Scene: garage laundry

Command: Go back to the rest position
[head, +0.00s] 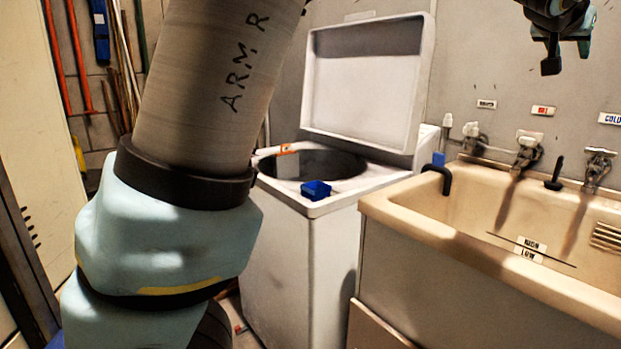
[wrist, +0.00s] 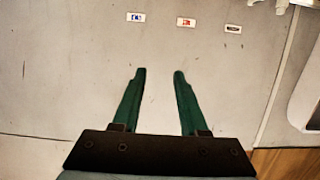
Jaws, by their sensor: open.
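My gripper (wrist: 160,74) shows in the wrist view with its two green fingers spread apart and nothing between them. Beyond the fingers is a plain grey wall (wrist: 70,80) with small labels. In the head view my gripper (head: 552,62) is partly in the frame at the top right, high above the sink (head: 410,215) and in front of the wall. Its upper part is cut off by the frame edge. My arm crosses the left of the head view and hides part of what is behind it.
A white top-loading washer (head: 290,262) stands with its lid (head: 365,85) raised. Taps (head: 528,148) rise along the sink's back. Long-handled tools (head: 80,60) lean at the far left.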

